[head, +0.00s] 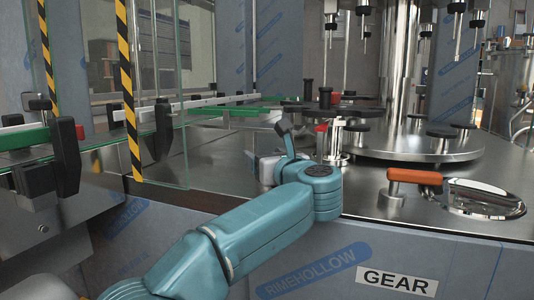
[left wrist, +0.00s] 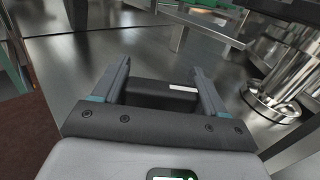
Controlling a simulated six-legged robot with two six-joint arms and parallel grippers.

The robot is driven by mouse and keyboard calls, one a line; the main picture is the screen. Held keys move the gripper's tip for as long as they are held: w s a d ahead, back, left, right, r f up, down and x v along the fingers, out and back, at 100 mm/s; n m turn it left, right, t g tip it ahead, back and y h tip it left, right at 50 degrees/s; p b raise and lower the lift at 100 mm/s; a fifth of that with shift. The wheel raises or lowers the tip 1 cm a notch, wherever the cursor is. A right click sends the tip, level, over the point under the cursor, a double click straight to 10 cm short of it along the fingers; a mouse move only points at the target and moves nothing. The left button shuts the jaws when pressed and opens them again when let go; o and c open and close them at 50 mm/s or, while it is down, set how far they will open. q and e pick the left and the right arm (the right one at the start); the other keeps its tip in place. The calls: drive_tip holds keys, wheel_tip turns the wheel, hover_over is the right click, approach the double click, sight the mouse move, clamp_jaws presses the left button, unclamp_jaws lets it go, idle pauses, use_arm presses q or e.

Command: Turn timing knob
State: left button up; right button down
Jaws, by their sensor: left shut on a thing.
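The timing knob (left wrist: 165,94) appears in the left wrist view as a dark block with a white mark on its right part. It sits between the two dark fingers of my left gripper (left wrist: 161,80), which is shut on it. In the head view my left gripper (head: 266,166) is at the front of the steel machine deck, beyond my teal arm. The knob cannot be made out there, as my wrist and gripper cover that spot. My right gripper is in neither view.
A steel post (head: 336,150) stands just right of my left gripper, with a red part (head: 321,128) by its top. Farther right are an orange handle (head: 415,177) and a round turntable (head: 415,145). Glass panels with a striped post (head: 130,95) stand left.

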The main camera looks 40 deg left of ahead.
use_arm(q)
drive_tip(key=n+g+y+p, duration=0.1)
drive_tip(key=g, duration=0.1)
drive_tip(key=n+g+y+p, duration=0.1)
drive_tip(key=n+g+p, duration=0.1)
drive_tip(key=shift+s+a+r+g, duration=0.1)
drive_tip(key=shift+s+r+g, duration=0.1)
drive_tip(key=shift+g, duration=0.1)
drive_tip(key=shift+s+f+n+g+y+p, duration=0.15)
drive_tip(key=shift+n+g+y+p, duration=0.15)
drive_tip(key=shift+n+g+p, duration=0.5)
drive_tip(key=o, duration=1)
drive_tip(key=shift+c, duration=0.2)
drive_tip(key=s+d, duration=0.1)
drive_tip(key=d, duration=0.9)
drive_tip(key=s+d+p, duration=0.1)
drive_tip(key=d, duration=0.5)
drive_tip(key=shift+s, duration=0.35)
